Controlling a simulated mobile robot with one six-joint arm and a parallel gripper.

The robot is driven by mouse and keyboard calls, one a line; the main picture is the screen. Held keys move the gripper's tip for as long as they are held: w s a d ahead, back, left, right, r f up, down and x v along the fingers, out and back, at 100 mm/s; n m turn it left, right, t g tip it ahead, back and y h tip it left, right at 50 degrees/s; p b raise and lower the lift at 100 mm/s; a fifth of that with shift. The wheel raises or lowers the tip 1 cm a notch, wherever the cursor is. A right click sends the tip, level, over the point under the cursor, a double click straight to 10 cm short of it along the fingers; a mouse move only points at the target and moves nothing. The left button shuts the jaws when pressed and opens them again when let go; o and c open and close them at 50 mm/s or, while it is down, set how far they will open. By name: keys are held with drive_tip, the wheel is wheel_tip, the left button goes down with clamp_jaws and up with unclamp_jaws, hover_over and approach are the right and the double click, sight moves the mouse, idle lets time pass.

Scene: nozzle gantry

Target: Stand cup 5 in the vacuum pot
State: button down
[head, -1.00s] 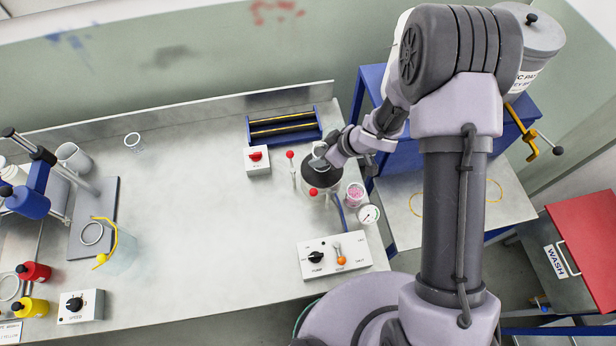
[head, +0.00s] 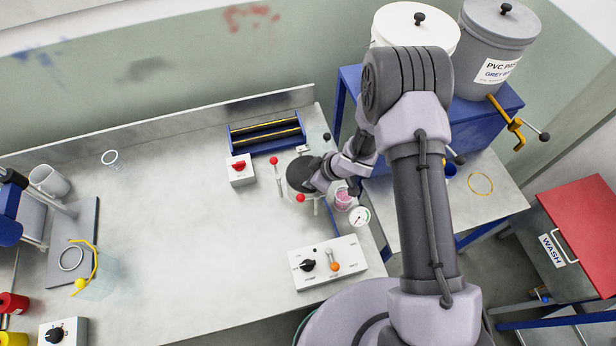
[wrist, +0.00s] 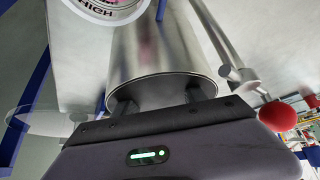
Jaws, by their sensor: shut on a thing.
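My gripper (head: 322,174) is at the right side of the vacuum pot (head: 300,174), which shows a dark round top in the head view. In the wrist view the fingers (wrist: 163,98) are shut on a shiny metal cylinder, which I take to be cup 5 (wrist: 165,48). No number shows on it. In the head view I cannot make out the cup, as my wrist and the pot area hide it. How deep the cup sits relative to the pot cannot be told.
Red-knobbed rods (head: 274,161) stand close to the pot; one red knob (wrist: 277,116) is near my gripper in the wrist view. A dial gauge (head: 359,216), a pink-filled jar (head: 343,199) and a control box (head: 328,262) are close by. A blue rack (head: 265,135) stands behind. The bench middle is clear.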

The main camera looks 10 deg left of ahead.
drive_tip(key=shift+s+f, duration=0.15)
drive_tip(key=shift+f, duration=0.05)
drive_tip(key=c, duration=0.9)
unclamp_jaws()
drive_tip(key=shift+d+f, duration=0.1)
